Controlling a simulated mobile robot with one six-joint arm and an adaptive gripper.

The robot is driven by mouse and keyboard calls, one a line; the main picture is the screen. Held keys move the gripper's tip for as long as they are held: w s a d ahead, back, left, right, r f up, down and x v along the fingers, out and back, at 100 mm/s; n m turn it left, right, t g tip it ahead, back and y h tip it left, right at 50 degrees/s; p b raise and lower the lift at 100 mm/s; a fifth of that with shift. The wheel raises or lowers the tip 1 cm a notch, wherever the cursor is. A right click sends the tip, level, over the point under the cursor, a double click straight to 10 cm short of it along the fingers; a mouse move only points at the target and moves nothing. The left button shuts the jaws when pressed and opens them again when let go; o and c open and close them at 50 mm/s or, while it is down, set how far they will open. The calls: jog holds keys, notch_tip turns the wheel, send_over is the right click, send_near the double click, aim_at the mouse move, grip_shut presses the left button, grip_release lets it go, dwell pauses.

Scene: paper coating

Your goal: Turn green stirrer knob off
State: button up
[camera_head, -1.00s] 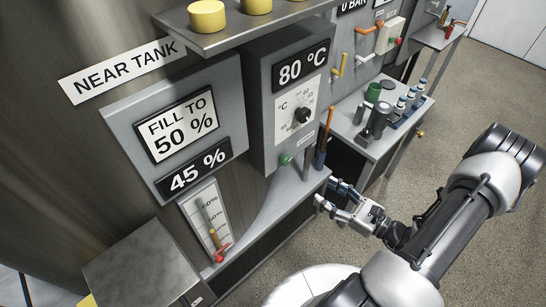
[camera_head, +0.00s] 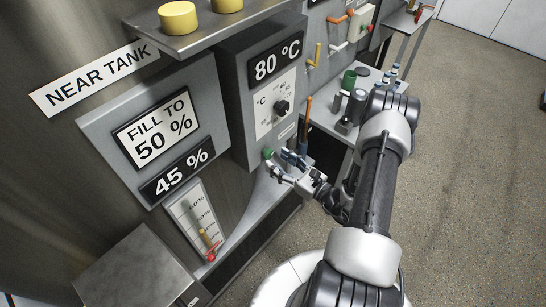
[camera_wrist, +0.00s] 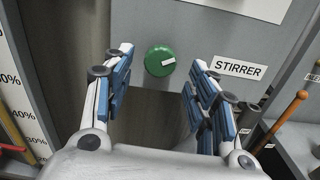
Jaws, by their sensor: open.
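The green stirrer knob (camera_wrist: 160,61) is round with a white pointer mark, which points to the right and slightly up in the wrist view. It sits on the grey panel beside a label reading STIRRER (camera_wrist: 239,69). My gripper (camera_wrist: 158,85) is open, its two blue-padded fingers apart on the left and right of the knob in the picture. The fingers do not appear to touch the knob. In the head view the knob (camera_head: 268,153) shows low on the control box, with my gripper (camera_head: 279,163) just below and to the right of it.
A black temperature dial (camera_head: 281,107) sits above the knob under an 80 °C display (camera_head: 276,61). A level gauge with a red valve (camera_head: 211,256) is at the left. An orange-handled rod (camera_head: 306,118) stands close to the right of the gripper. The shelf (camera_head: 352,99) behind holds bottles.

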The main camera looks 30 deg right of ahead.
aim_at(271, 156)
jog(key=shift+x, duration=1.7)
jog(key=shift+c, duration=0.6)
jog(key=c, duration=1)
